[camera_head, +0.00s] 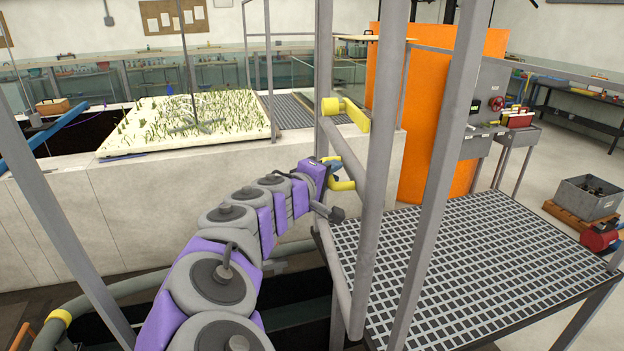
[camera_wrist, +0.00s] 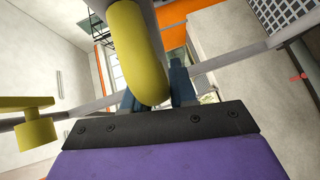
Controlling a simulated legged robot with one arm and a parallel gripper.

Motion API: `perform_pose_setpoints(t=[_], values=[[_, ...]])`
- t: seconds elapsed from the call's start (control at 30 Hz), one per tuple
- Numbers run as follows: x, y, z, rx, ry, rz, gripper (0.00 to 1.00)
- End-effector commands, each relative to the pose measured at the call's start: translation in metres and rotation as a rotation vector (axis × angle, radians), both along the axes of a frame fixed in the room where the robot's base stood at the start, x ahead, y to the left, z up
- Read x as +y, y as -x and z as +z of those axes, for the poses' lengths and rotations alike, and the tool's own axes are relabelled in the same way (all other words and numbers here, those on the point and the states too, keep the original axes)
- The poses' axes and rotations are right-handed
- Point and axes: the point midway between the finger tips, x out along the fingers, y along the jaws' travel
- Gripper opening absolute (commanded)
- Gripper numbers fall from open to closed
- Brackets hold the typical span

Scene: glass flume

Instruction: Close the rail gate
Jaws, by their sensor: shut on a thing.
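The rail gate (camera_head: 346,155) is a grey tube frame, seen at a steep angle at the left edge of the grated platform. A yellow bar (camera_wrist: 138,50) crosses between the blue fingers of my gripper (camera_wrist: 157,88) in the wrist view. In the head view, my gripper (camera_head: 332,171) is at the gate's rails, shut on this yellow bar (camera_head: 342,185), which is partly hidden. A second yellow fitting (camera_head: 352,114) sits higher near the grey post; a yellow fitting (camera_wrist: 33,130) also shows at left in the wrist view. I cannot tell how far the gate stands from its closing post.
The grated platform (camera_head: 480,265) lies right of the gate. Grey upright posts (camera_head: 440,190) cross the view. A pale wall (camera_head: 130,215) runs behind my arm, with a planted tray (camera_head: 195,120) on top. An orange panel (camera_head: 425,110) stands behind the platform.

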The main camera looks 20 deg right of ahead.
Motion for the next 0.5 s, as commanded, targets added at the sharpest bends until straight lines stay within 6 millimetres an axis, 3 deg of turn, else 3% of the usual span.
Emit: perform_pose_setpoints(t=[0.3,0.5], values=[[-0.043,0.013,0.0,0.001,0.001,0.084,0.0],[-0.051,0.015,0.0,0.0,0.001,0.122,0.0]])
